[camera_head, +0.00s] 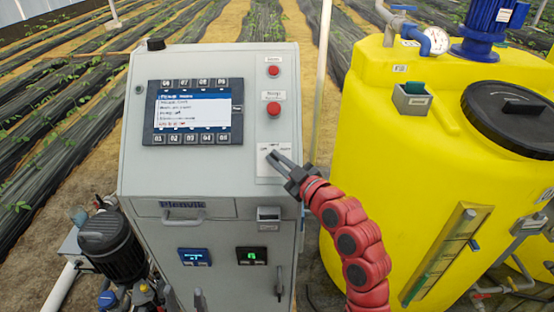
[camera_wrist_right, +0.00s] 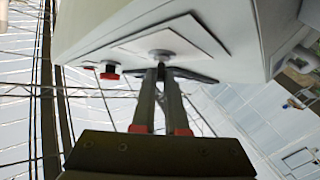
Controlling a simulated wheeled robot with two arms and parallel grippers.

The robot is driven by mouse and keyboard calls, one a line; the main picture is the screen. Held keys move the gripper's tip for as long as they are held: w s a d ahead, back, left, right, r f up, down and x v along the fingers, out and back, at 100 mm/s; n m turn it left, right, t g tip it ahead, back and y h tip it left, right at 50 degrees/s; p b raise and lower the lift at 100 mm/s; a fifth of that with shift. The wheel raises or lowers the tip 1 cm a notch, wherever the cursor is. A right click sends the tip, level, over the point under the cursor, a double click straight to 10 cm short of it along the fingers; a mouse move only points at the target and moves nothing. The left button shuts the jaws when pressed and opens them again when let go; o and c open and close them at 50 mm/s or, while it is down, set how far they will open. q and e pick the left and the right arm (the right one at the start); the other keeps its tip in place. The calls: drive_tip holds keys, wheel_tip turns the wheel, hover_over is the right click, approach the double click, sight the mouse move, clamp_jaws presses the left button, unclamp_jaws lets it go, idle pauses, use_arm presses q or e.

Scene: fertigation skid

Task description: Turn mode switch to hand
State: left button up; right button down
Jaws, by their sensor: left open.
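The mode switch sits on a pale plate (camera_head: 268,176) on the right side of the grey control cabinet's sloped face. My right gripper (camera_head: 273,157) reaches it from the lower right and covers most of it in the head view. In the right wrist view, the switch's round grey base (camera_wrist_right: 160,53) shows just beyond the fingertips (camera_wrist_right: 161,70). A dark handle sticks out beside them. The fingers are close together and look shut on this handle. The switch position and its labels cannot be read. My left gripper (camera_head: 184,298) shows only its fingertips at the bottom edge, apart and empty.
Two red buttons (camera_head: 273,109) are above the switch plate. A display with keys (camera_head: 193,112) is to the left. A yellow tank (camera_head: 400,170) stands close on the right. A black motor (camera_head: 108,248) stands at lower left.

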drive_tip(key=shift+m+t, duration=0.3)
drive_tip(key=shift+m, duration=0.1)
drive_tip(key=shift+s+a+m+t+h+p, duration=0.1)
drive_tip(key=shift+a+m+t+h+p, duration=0.1)
drive_tip(key=shift+m+t+h+p, duration=0.55)
drive_tip(key=m+t+h, duration=0.1)
drive_tip(key=m+h, duration=0.1)
drive_tip(key=m, duration=0.1)
drive_tip(key=shift+a+p, duration=0.1)
drive_tip(key=shift+p, duration=0.25)
drive_tip(key=m+t+h+p, duration=0.1)
drive_tip(key=m+t+h, duration=0.1)
drive_tip(key=m+h, duration=0.2)
drive_tip(key=shift+f+p, duration=0.1)
drive_tip(key=shift+p, duration=0.2)
drive_tip(key=shift+m+h+p, duration=0.4)
drive_tip(key=shift+m+h, duration=1.05)
drive_tip(key=shift+m, duration=0.2)
drive_tip(key=shift+a, duration=0.1)
drive_tip(key=shift+t, duration=0.25)
drive_tip(key=c, duration=0.9)
unclamp_jaws()
drive_tip(key=shift+c, duration=0.2)
